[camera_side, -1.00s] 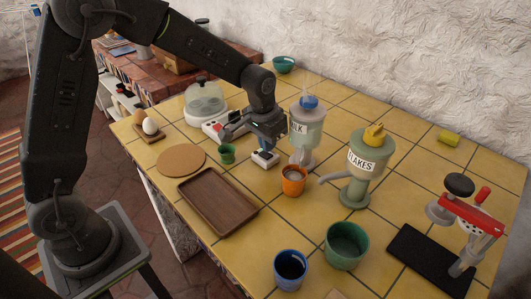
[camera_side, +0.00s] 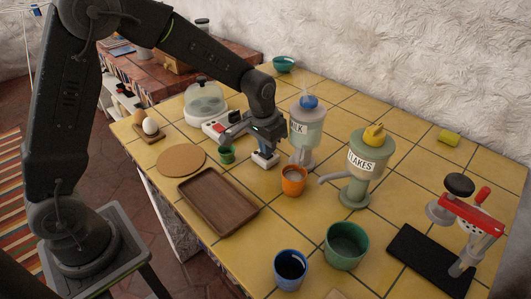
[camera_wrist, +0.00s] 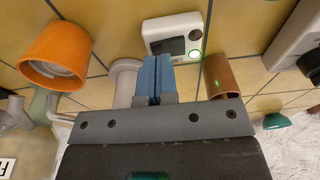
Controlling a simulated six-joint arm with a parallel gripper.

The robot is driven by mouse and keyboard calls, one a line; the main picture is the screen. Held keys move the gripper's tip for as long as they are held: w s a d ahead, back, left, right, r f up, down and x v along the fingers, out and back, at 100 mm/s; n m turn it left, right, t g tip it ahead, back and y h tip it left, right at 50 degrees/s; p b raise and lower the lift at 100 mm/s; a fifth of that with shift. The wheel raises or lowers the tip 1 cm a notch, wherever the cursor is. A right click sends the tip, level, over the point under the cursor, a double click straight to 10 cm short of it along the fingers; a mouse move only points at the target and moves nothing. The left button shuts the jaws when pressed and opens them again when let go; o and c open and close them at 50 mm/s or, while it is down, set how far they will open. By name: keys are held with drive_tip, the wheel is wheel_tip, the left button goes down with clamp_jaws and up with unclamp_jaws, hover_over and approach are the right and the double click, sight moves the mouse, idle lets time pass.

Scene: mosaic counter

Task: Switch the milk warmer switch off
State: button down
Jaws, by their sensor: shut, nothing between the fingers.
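The milk warmer switch is a small white box (camera_side: 264,161) on the yellow tiles, left of the milk dispenser (camera_side: 304,143). In the wrist view the switch box (camera_wrist: 173,27) shows a dark rocker and a lit green ring at its corner. My gripper (camera_side: 264,150) is shut and empty, pointing down just above the box in the side view. In the wrist view the blue fingertips of my gripper (camera_wrist: 155,66) are together just in front of the box's near edge. I cannot tell whether they touch it. The gripper partly hides the box in the side view.
A wooden tray (camera_side: 217,206) lies in front. The flakes dispenser (camera_side: 358,175) stands further right. A red-and-white appliance (camera_side: 214,129) is behind left.

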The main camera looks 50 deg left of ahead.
drive_tip(key=shift+f, duration=0.65)
drive_tip(key=shift+r, duration=3.55)
drive_tip(key=shift+s+r, duration=0.15)
drive_tip(key=shift+r, duration=0.05)
drive_tip(key=s+r+t, duration=0.2)
drive_tip(key=s+r, duration=0.2)
drive_tip(key=s, duration=0.8)
drive_tip(key=s+a+r+t, duration=0.1)
drive_tip(key=s+r, duration=0.4)
drive_tip(key=s, duration=0.6)
drive_tip(key=shift+s+r+t, duration=0.15)
drive_tip(key=shift+s+t, duration=0.2)
drive_tip(key=shift+t, duration=0.05)
